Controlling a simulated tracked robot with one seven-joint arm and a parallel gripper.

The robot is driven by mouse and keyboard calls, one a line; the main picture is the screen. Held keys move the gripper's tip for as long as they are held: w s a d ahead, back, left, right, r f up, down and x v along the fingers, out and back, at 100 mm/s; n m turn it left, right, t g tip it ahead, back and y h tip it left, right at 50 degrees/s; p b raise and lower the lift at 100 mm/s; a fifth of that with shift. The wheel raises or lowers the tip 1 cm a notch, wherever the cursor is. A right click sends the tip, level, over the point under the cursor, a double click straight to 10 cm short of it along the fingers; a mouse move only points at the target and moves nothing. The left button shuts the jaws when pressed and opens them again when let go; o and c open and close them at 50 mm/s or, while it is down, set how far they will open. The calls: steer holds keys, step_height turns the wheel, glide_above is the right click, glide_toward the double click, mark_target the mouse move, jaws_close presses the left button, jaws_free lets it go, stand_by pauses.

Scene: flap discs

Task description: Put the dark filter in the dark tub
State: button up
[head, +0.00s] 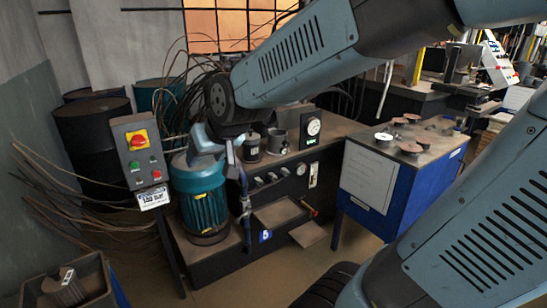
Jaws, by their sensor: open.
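My gripper (224,150) hangs at the end of my arm, just above and in front of the left end of the dark machine bench. Its fingers are small and partly merge with the parts behind them; they look open, with nothing visible between them. A dark short cylinder (252,147) stands on the bench just right of my gripper. A dark round container (277,142) stands right of that. I cannot tell for sure which of these is the filter or the tub. A grey ribbed cylinder with a white label (66,290) lies in a dark crate (103,272) at the lower left.
A teal motor (199,205) and a control box (139,150) stand close below and left of my gripper. A blue cabinet (350,212) at the right carries several discs (411,148). Dark drums (92,135) and loose rods crowd the left wall.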

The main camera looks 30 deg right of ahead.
steer(key=s+d+r+m+g+h, duration=0.1)
steer(key=s+d+r+g+h, duration=0.1)
steer(key=s+d, duration=0.7)
steer(key=s+r, duration=0.1)
steer(key=s, duration=0.3)
steer(key=shift+s+d+m+h, duration=0.15)
steer(key=shift+d+m+h, duration=0.15)
steer(key=shift+d, duration=0.1)
